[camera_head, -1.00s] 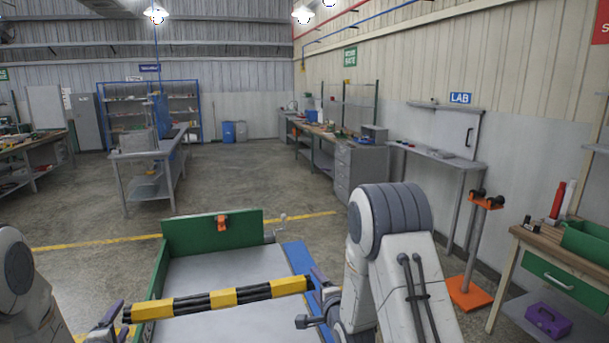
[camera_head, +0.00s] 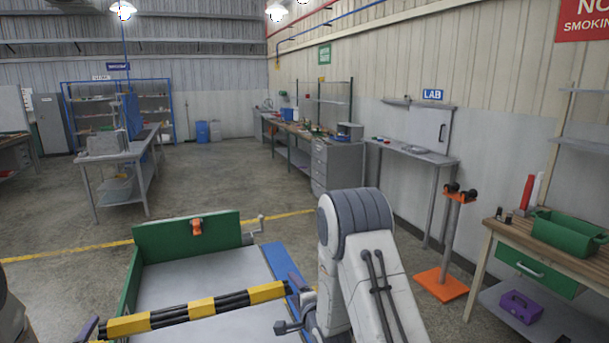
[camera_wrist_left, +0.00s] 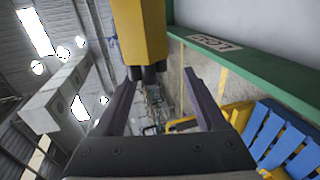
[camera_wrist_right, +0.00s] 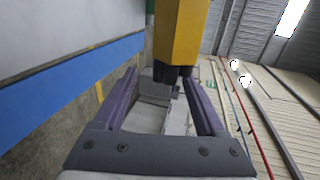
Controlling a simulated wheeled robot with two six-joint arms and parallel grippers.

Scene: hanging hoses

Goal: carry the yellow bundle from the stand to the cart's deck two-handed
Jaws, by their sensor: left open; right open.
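The yellow bundle (camera_head: 200,307) is several black hoses with yellow bands. In the head view it lies across the picture in front of the cart's deck (camera_head: 205,279); I cannot tell whether it touches the deck. My right gripper (camera_head: 303,294) is open at its right end, and my left gripper (camera_head: 88,329) is open at its left end, partly cut off. In the left wrist view the bundle's end (camera_wrist_left: 140,35) is near the open fingertips (camera_wrist_left: 165,88). In the right wrist view the other end (camera_wrist_right: 182,35) is similarly near the open fingertips (camera_wrist_right: 163,85).
The cart has a green end panel (camera_head: 187,238) with an orange clip, and a blue right edge (camera_head: 280,262). An orange stand (camera_head: 447,245) is to the right. A wooden workbench (camera_head: 530,245) with a green bin is further right. Open floor lies beyond the cart.

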